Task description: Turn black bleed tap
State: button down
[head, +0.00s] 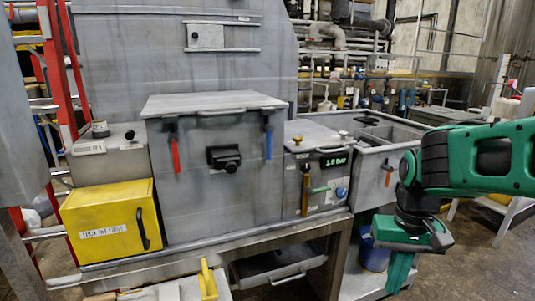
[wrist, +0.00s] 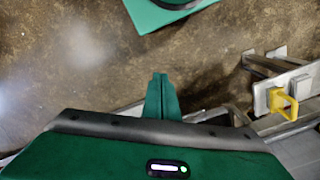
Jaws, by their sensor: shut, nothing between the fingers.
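My gripper (head: 398,274) hangs at the right in the head view, pointing down beside the bench, well away from the valve panel. Its green fingers are together and empty in the wrist view (wrist: 160,95). The grey valve panel (head: 325,198) stands right of the big grey box. A black knob-like fitting (head: 225,160) is on the big box's front. I cannot tell for sure which part is the black bleed tap.
The big grey box (head: 215,205) has a red handle (head: 175,155) and a blue handle (head: 268,142). A yellow lockout box (head: 100,215) stands at the left. An open grey bin (head: 385,150) lies right of the panel. A yellow handle (wrist: 285,103) shows in the wrist view, near bare floor.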

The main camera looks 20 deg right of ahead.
aim_at(305, 167)
jog(key=u, duration=2)
jog(key=k, duration=0.8)
jog(key=z, duration=1.8)
